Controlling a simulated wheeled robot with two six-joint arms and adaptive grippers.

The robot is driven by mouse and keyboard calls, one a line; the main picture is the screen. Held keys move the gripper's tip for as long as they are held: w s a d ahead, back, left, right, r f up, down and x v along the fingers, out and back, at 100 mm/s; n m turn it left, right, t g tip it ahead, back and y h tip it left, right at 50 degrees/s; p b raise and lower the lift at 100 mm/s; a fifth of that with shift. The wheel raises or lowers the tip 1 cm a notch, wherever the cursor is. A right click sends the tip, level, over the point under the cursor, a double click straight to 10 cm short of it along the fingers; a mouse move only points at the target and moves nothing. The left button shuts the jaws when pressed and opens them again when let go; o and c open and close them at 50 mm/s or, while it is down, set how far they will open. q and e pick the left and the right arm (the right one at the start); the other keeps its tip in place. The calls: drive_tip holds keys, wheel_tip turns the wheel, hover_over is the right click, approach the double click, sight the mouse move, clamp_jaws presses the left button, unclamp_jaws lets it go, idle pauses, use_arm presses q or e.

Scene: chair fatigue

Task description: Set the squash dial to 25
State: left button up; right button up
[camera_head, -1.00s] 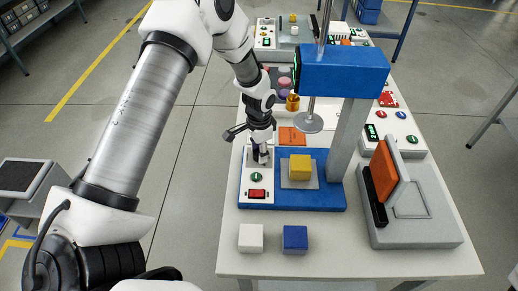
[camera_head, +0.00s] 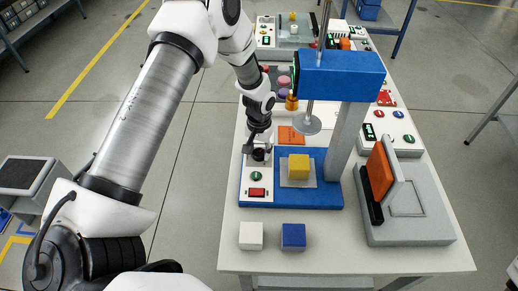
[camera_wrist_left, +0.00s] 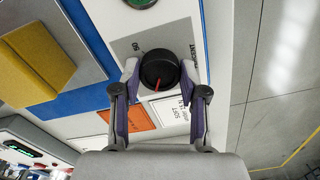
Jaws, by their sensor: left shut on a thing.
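The squash dial (camera_wrist_left: 160,69) is a round black knob with a red pointer line, on the white panel of the blue press (camera_head: 290,201). In the left wrist view the red line points down toward my gripper, with partly legible printing on the panel beside the knob. My left gripper (camera_wrist_left: 160,84) has one finger on each side of the knob and is shut on it. In the head view my left gripper (camera_head: 259,150) is low over the panel and mostly hides the dial. My right gripper is not in view.
A yellow block (camera_head: 299,167) sits on the press plate under the round press foot (camera_head: 308,124). A green button (camera_head: 256,176) and a red switch (camera_head: 257,192) are near the dial. White (camera_head: 251,235) and blue (camera_head: 293,235) cubes lie in front. A grey device (camera_head: 413,216) stands right.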

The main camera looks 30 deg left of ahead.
sight(259, 153)
use_arm(q)
drive_tip(key=shift+s+f, duration=0.15)
idle(0.3)
drive_tip(key=o, duration=1)
drive_tip(key=shift+o, duration=0.7)
wheel_tip(259, 153, up, 12)
drive_tip(key=shift+w, duration=0.2)
